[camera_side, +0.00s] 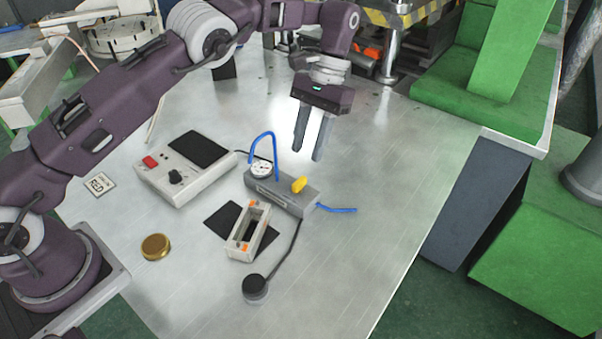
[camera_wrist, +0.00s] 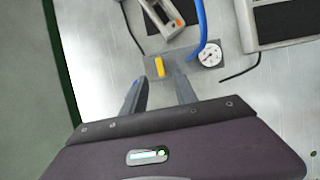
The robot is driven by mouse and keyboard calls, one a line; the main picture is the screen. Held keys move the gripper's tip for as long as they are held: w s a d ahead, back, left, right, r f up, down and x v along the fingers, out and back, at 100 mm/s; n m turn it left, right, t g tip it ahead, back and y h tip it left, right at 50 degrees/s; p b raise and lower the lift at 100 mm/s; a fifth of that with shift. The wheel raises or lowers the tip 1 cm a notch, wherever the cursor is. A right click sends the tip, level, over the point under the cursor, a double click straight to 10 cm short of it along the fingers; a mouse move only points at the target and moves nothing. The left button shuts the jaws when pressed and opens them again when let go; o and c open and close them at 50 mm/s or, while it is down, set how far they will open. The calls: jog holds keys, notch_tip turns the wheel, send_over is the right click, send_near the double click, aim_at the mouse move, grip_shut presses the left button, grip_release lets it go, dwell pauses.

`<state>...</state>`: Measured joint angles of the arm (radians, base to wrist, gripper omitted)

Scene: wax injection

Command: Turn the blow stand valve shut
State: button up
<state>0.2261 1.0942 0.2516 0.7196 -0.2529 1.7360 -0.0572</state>
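The blow stand (camera_side: 268,193) is a grey block on the metal table, with a round gauge (camera_side: 261,169) and a blue hose looping over it. Its yellow valve handle (camera_side: 299,185) lies crosswise to the block's long side. In the wrist view, the handle (camera_wrist: 159,67) shows just beyond the fingertips, with the gauge (camera_wrist: 209,55) to its right. My gripper (camera_side: 308,155) is open and empty, fingers pointing down. It is above the table, apart from the handle; the fingers also show in the wrist view (camera_wrist: 158,90).
A control box (camera_side: 187,168) with a dark screen stands left of the blow stand. A white-grey frame (camera_side: 235,243) on a black mat, a black round piece (camera_side: 255,288) with a cable, and a brass disc (camera_side: 156,247) lie nearer. The table's right side is clear.

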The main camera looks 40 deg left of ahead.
aim_at(299, 181)
jog(key=x, duration=0.7)
jog(key=shift+f, duration=0.15)
grip_shut()
